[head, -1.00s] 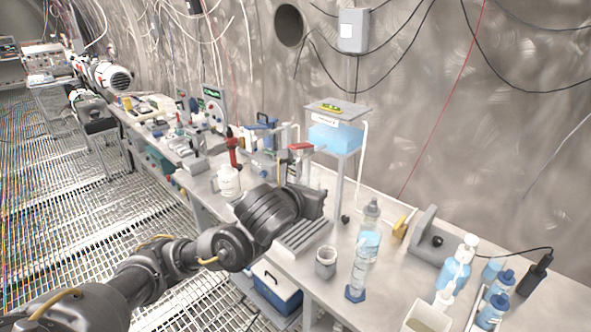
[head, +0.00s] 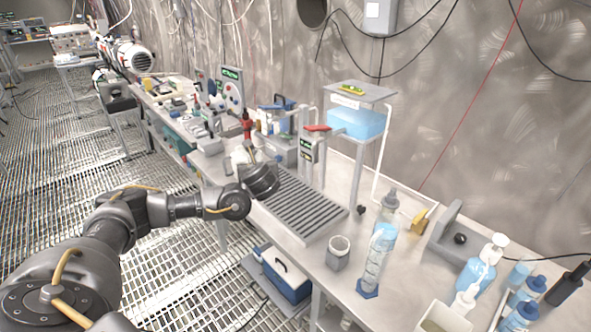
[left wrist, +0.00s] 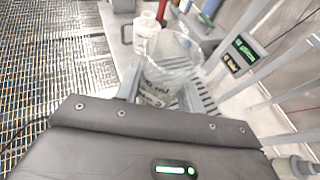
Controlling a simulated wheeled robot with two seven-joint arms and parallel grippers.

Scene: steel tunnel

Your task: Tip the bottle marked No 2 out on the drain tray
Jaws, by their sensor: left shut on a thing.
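The grey ribbed drain tray (head: 322,222) lies on the bench, and its slats also show in the left wrist view (left wrist: 208,100). My left gripper (head: 268,180) is at the tray's far left end. In the left wrist view my left gripper (left wrist: 160,93) is shut on a clear, wide-mouthed vessel (left wrist: 170,62) with dark print that I cannot read for sure. The head view hides this vessel behind the gripper. A white bottle (left wrist: 147,28) stands just beyond it, partly hidden in the head view (head: 240,157). No label reading No 2 is legible. My right gripper is out of view.
A grey cup (head: 338,253) and a tall cylinder with blue liquid (head: 380,245) stand right of the tray. A stand with a blue tank (head: 357,123) rises behind it. Several blue-capped bottles (head: 521,316) crowd the right. A blue cooler (head: 287,275) sits below the bench.

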